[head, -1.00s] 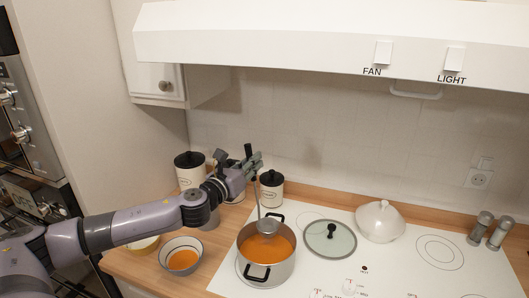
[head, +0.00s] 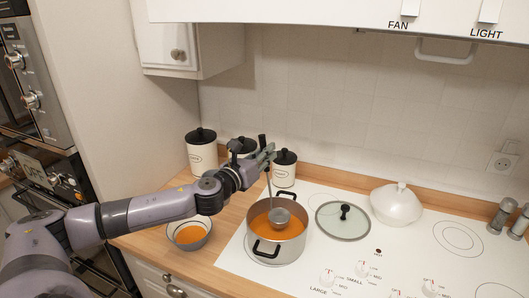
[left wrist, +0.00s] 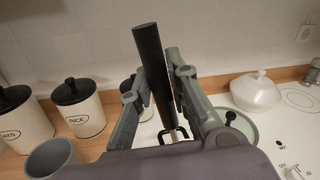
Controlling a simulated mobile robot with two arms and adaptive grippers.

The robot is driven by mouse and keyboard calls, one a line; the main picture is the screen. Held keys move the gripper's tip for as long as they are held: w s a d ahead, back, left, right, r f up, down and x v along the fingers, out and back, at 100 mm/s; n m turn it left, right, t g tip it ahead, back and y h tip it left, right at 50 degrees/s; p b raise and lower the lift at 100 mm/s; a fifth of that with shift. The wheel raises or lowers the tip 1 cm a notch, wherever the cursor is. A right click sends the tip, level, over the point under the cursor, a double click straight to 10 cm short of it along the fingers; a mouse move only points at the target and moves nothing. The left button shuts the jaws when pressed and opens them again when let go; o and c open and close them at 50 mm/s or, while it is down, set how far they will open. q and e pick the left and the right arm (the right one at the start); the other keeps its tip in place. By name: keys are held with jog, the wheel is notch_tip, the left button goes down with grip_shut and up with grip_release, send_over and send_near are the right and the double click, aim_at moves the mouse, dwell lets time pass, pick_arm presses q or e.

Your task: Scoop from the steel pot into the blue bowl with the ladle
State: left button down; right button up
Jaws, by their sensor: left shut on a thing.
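My left gripper (head: 268,153) is shut on the upright dark handle of the ladle (head: 279,216); the handle also shows between the fingers (left wrist: 157,66) in the left wrist view. The ladle's round grey scoop hangs within the rim of the steel pot (head: 292,249), over orange soup. Whether the scoop touches the soup or holds any is hard to tell. The bluish-grey bowl (head: 190,246) stands on the wooden counter left of the pot, with orange soup in it. My right gripper is not in view.
Black-lidded canisters (head: 201,153) stand along the back wall. A glass lid (head: 342,226) and a white lidded dish (head: 397,204) lie right of the pot on the white cooktop (head: 395,250). Shakers (head: 503,217) stand at far right. The range hood (head: 330,10) hangs above.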

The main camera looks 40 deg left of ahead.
aim_at(264, 134)
pick_arm(q)
notch_tip(264, 134, down, 5)
jog(key=b, duration=0.3)
jog(key=shift+r, duration=0.1)
notch_tip(264, 134, down, 3)
jog(key=b, duration=0.2)
jog(key=shift+b, duration=0.35)
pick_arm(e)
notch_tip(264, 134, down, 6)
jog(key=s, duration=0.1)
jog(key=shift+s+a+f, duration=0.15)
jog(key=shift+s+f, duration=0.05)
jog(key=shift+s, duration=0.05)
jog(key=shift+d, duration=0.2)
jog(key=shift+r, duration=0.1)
pick_arm(q)
notch_tip(264, 134, up, 15)
jog(key=p, duration=1.4)
jog(key=shift+f, duration=0.2)
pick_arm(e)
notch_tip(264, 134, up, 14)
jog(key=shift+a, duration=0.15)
